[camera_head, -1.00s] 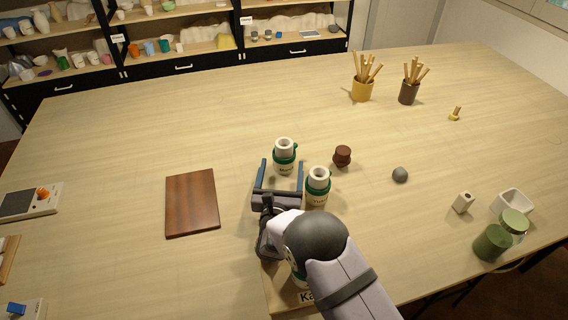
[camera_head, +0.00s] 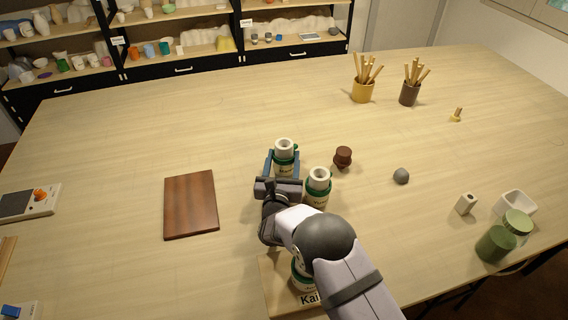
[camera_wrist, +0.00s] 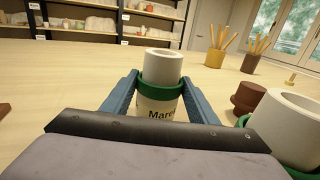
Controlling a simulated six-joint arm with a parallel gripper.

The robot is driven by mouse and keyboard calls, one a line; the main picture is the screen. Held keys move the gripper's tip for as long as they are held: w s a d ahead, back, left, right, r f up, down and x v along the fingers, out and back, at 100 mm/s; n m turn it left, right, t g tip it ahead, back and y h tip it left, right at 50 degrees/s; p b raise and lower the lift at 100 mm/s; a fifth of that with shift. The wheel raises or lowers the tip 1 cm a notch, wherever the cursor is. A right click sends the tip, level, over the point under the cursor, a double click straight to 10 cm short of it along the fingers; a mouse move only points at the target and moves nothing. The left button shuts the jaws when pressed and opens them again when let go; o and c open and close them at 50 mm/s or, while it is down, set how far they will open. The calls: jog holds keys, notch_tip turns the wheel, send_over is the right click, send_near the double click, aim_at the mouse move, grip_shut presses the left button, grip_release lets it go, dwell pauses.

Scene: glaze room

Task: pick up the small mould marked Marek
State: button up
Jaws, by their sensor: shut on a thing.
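The small mould marked Marek (camera_head: 284,150) is a white cylinder with a green band, upright on the table. A second similar mould (camera_head: 318,187) stands just to the right, close to my gripper. Its label is too small to read surely.
A third mould stands on a wooden board (camera_head: 275,290) labelled "Kai…", partly behind my arm. A brown knobbed object (camera_head: 343,157) and a grey ball (camera_head: 401,176) lie to the right. A brown wooden board (camera_head: 191,204) lies to the left.

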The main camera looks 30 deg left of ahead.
jog(key=shift+r, duration=0.3)
jog(key=shift+r+b, duration=1.65)
jog(key=shift+r, duration=3.2)
jog(key=shift+s+a, duration=0.1)
